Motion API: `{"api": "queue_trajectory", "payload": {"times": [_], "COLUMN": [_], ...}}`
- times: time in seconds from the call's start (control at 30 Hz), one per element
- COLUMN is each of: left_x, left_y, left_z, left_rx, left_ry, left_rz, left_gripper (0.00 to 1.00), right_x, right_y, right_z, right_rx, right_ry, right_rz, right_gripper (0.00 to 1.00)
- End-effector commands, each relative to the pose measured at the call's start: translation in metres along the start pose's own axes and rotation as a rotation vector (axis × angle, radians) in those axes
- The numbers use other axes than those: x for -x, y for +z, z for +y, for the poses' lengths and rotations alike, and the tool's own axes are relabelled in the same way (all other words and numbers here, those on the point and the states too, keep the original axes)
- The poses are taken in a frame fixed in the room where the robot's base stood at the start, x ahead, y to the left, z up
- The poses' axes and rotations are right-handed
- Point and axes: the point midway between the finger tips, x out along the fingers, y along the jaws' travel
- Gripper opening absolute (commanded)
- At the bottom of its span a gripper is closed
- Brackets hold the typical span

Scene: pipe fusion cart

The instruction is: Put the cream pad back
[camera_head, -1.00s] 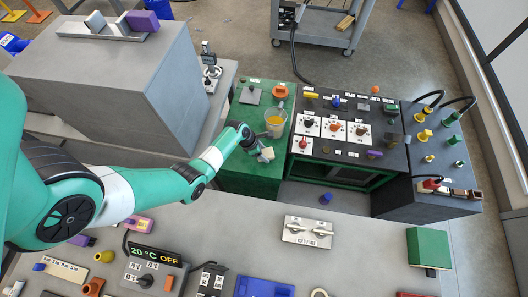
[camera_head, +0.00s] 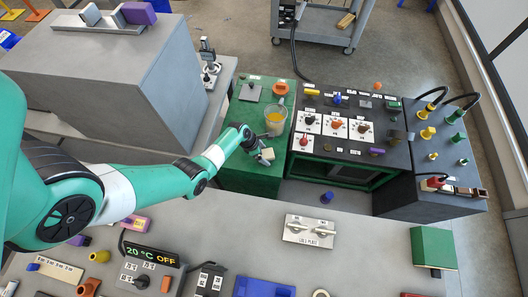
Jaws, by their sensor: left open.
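A small cream pad (camera_head: 267,154) shows at the fingertips of my left gripper (camera_head: 260,150), over the top of the green cabinet (camera_head: 250,178). My left gripper is open. Its wrist and fingers hide part of the pad. I cannot tell whether the pad lies between the fingers or just beside them, or whether it touches the cabinet top. My right gripper is not in view.
A cup of yellow liquid (camera_head: 274,121) stands just behind the gripper. An orange knob (camera_head: 280,88) and grey plate (camera_head: 250,92) are farther back. The black control panel (camera_head: 345,125) is to the right. The grey bench (camera_head: 380,250) in front has clear room.

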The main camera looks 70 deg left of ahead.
Motion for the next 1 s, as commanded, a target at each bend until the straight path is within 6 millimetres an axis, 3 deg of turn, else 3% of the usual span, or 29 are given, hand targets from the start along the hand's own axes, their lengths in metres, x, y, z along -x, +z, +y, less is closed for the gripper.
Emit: {"api": "queue_trajectory", "payload": {"times": [0.23,0.5,0.7,1.0], "left_x": [0.014,0.078,0.114,0.123], "left_y": [0.003,0.004,0.002,0.001], "left_z": [0.0,0.0,0.001,0.0], "left_rx": [0.001,0.001,0.001,0.0], "left_ry": [0.001,0.003,0.002,-0.001], "left_rz": [-0.001,-0.001,-0.001,0.0], "left_gripper": [0.91,0.91,0.91,0.91], "right_x": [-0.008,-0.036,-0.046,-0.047], "right_y": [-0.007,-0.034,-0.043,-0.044], "right_z": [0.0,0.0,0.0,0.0], "right_rx": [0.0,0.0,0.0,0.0], "right_ry": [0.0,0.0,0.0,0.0], "right_rz": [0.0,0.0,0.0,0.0], "right_gripper": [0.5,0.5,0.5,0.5]}}
